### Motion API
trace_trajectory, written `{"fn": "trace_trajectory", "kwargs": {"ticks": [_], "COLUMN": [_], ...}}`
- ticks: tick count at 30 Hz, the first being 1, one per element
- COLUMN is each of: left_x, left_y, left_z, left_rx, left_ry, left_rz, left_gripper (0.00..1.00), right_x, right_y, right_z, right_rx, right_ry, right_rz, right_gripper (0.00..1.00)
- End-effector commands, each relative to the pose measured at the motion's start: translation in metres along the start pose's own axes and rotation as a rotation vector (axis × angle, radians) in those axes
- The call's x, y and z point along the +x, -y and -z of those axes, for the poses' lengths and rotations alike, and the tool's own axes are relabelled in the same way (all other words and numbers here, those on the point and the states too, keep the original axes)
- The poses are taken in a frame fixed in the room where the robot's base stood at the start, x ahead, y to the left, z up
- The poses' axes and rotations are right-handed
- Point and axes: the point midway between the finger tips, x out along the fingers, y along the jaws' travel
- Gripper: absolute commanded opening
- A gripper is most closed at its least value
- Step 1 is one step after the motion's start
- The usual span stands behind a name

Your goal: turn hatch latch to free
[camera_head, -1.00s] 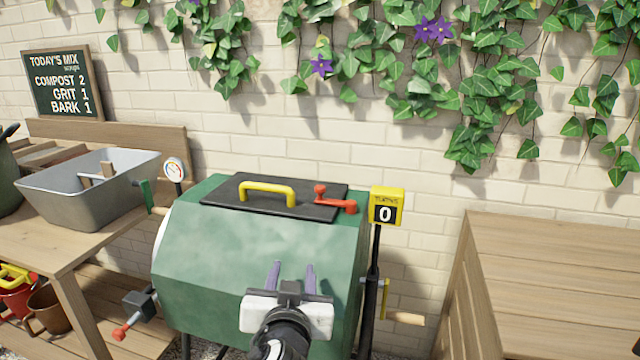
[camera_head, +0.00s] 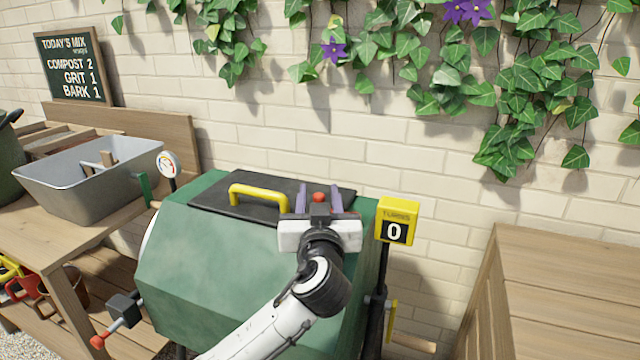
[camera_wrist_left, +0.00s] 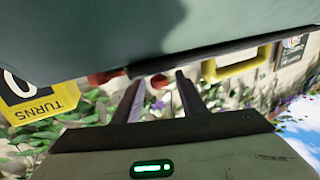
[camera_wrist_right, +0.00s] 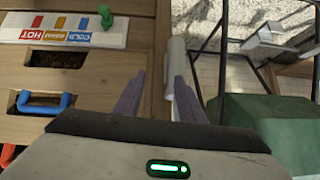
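The green drum (camera_head: 200,265) has a black hatch lid (camera_head: 215,204) with a yellow handle (camera_head: 258,193) on top. The red latch (camera_head: 319,197) is at the lid's right end, mostly hidden behind my left gripper (camera_head: 319,188). That gripper is open, with one finger on each side of the latch's red knob. In the left wrist view, the red knob (camera_wrist_left: 158,82) shows between the fingertips (camera_wrist_left: 160,77) and another red latch part (camera_wrist_left: 104,77) lies outside them. I cannot tell whether the fingers touch it. My right gripper (camera_wrist_right: 160,80) is open and empty, away from the hatch.
A yellow turns counter (camera_head: 397,220) reading 0 stands just right of the drum. A grey tub (camera_head: 75,185) is on the left bench, near a dial gauge (camera_head: 168,164). A wooden box (camera_head: 560,270) stands at right. A blue handle (camera_wrist_right: 45,102) is near my right gripper.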

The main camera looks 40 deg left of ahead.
Motion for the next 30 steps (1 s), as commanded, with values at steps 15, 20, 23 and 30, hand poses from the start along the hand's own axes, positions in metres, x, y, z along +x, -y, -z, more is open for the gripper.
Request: {"fn": "trace_trajectory", "kwargs": {"ticks": [15, 20, 23, 30], "left_x": [0.042, 0.041, 0.041, 0.041], "left_y": [0.0, 0.0, 0.0, 0.0], "left_z": [0.0, 0.0, 0.0, 0.0], "left_rx": [0.0, 0.0, 0.0, 0.0], "left_ry": [0.001, 0.001, 0.001, 0.001], "left_rz": [-0.001, -0.001, -0.001, 0.0], "left_gripper": [0.38, 0.31, 0.14, 0.0], "right_x": [-0.001, 0.0, 0.0, 0.0], "right_y": [0.0, 0.0, 0.0, 0.0], "right_z": [0.004, 0.005, 0.006, 0.005], "right_rx": [0.0, -0.001, 0.0, 0.0], "right_ry": [-0.004, -0.007, -0.007, -0.007], "right_rz": [-0.001, -0.001, -0.001, -0.001], "right_gripper": [0.36, 0.36, 0.36, 0.36]}}
